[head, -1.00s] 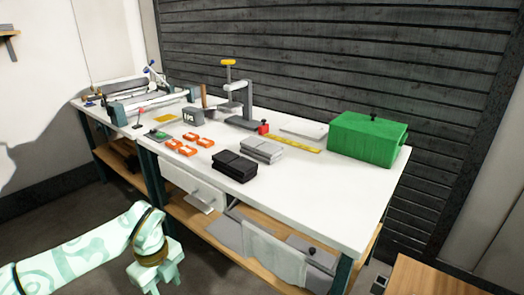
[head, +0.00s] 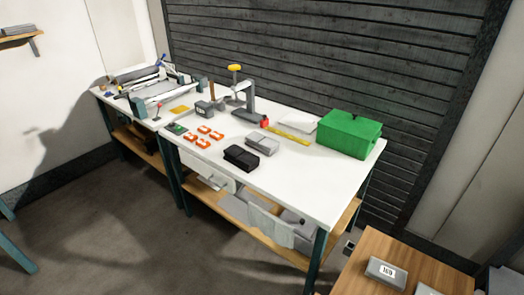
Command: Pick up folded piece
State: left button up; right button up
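Two folded pieces lie side by side on the white workbench (head: 290,185) in the head view. One is a black folded piece (head: 241,158) near the front edge. The other is a light grey folded piece (head: 262,145) just behind it and to the right. I cannot tell from the frame which one the task means. Neither of my grippers is in the head view.
A green box (head: 349,134) stands at the bench's right end. Orange clips (head: 204,130), a yellow strip (head: 289,134) and a grey stand (head: 247,104) are on the bench. A wooden table (head: 375,250) with a grey labelled block (head: 386,273) is at lower right. Bare floor lies in front.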

aim_at(267, 146)
jog(key=k+z, duration=0.15)
jog(key=z, duration=0.3)
jog(key=k+z, duration=0.1)
jog(key=z, duration=0.3)
jog(key=k+l+z, duration=0.1)
jog(key=z, duration=0.35)
jog(key=i+j+z, duration=0.2)
jog(key=j+z, duration=0.2)
jog(key=j, duration=0.65)
jog(key=j+z, duration=0.4)
jog(key=j, duration=0.65)
jog(key=i, duration=0.05)
